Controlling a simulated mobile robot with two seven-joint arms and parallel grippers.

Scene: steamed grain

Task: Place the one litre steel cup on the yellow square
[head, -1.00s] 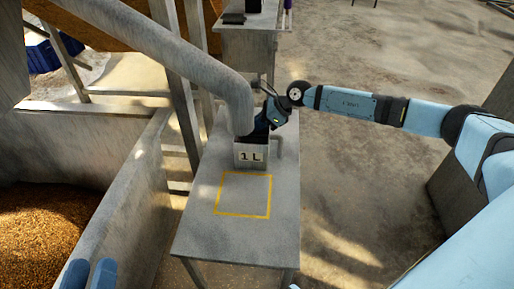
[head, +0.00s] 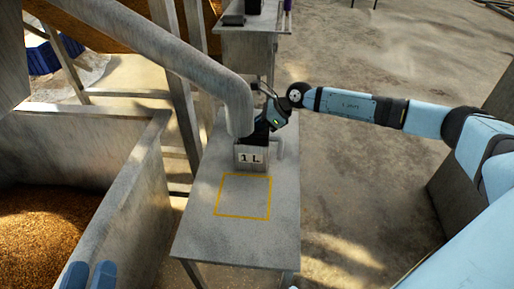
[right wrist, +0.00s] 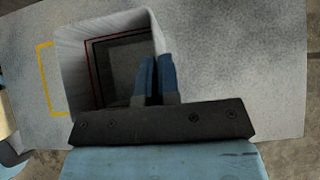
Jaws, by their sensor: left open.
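The one litre steel cup (head: 244,168) is a square grey vessel marked "1 L", upright on the small grey table, under the pipe's lower end. The yellow square (head: 218,196) is an empty outline just in front of it. My right gripper (head: 262,139) reaches down at the cup's rim. In the right wrist view the gripper's blue fingers (right wrist: 158,78) are close together with the wall of the cup (right wrist: 85,60) between them. The cup's inside looks empty. My left gripper (head: 89,276) is open and empty at the bottom left, only its fingertips showing.
A thick grey pipe (head: 190,62) slopes down over the table (head: 240,243), close to my right gripper. A grain-filled bin (head: 35,245) with a high wall stands left. Another table with dark objects (head: 233,14) stands behind. Floor to the right is clear.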

